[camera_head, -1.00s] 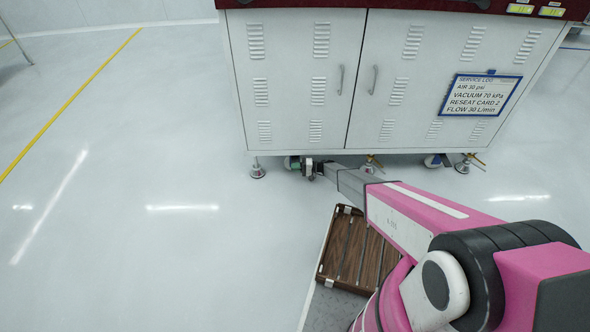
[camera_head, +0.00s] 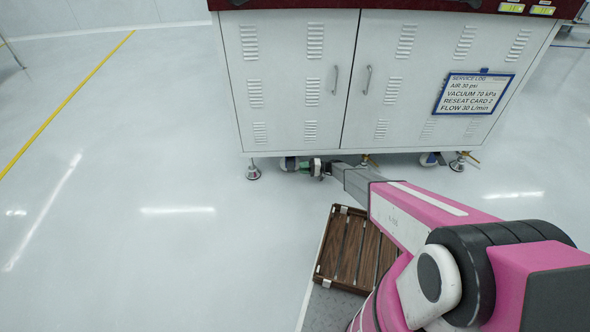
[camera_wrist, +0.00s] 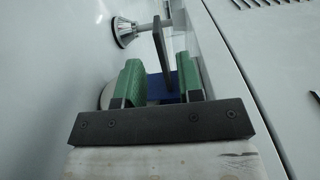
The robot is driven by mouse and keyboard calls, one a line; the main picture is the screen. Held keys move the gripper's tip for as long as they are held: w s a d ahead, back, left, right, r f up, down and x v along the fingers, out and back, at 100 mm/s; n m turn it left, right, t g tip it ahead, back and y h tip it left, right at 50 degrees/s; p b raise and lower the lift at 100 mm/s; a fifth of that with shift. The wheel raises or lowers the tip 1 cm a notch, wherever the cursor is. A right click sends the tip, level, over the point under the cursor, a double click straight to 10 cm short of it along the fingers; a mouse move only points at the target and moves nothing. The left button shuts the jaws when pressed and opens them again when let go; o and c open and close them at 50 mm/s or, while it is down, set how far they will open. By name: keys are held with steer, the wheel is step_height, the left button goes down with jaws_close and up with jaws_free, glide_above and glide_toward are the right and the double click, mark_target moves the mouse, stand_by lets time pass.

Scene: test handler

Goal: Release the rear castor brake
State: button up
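My gripper (camera_head: 309,167) is low under the front edge of the white cabinet, beside the left castor (camera_head: 291,163). The wrist view shows its two green fingers (camera_wrist: 158,85) apart. A dark grey flat lever (camera_wrist: 160,47) stands in the gap between them, with space visible on its left side; I cannot tell whether it touches the right finger. A blue part (camera_wrist: 165,88) shows low between the fingers. The castor's wheel is mostly hidden. Another castor (camera_head: 430,159), blue and grey, is under the cabinet at right.
The white cabinet (camera_head: 285,50) has two louvred doors and stands on levelling feet, one (camera_head: 253,171) left of the castor and one (camera_head: 458,163) at right. The near foot shows in the wrist view (camera_wrist: 124,32). A wooden slatted tray (camera_head: 340,250) lies below my arm. Floor at left is clear.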

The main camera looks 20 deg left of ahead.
steer(key=shift+v, duration=1.95)
